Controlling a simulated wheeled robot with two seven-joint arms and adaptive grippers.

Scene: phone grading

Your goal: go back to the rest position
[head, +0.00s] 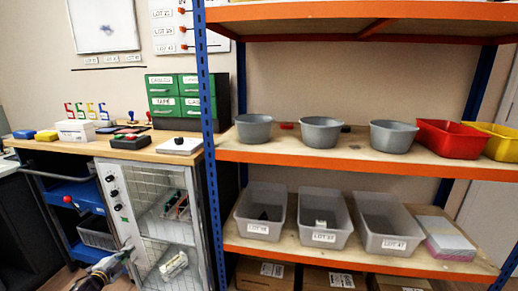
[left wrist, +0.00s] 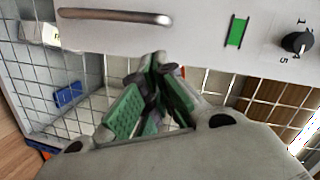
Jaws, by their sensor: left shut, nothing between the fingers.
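My left gripper (head: 108,265) comes in at the bottom left of the head view, low in front of the wire-mesh cabinet (head: 152,222). In the left wrist view the same gripper (left wrist: 155,75) shows its green-padded fingers shut and empty. They point at the cabinet front just below its silver handle (left wrist: 115,15); I cannot tell whether they touch it. My right gripper is in neither view.
The cabinet's panel has dark knobs (left wrist: 297,42) and a green switch (left wrist: 236,32). A blue-and-orange shelf (head: 300,155) to the right holds grey bins (head: 257,229), grey bowls (head: 320,137) and a red bin (head: 443,140). A blue cart (head: 78,195) stands left of the cabinet.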

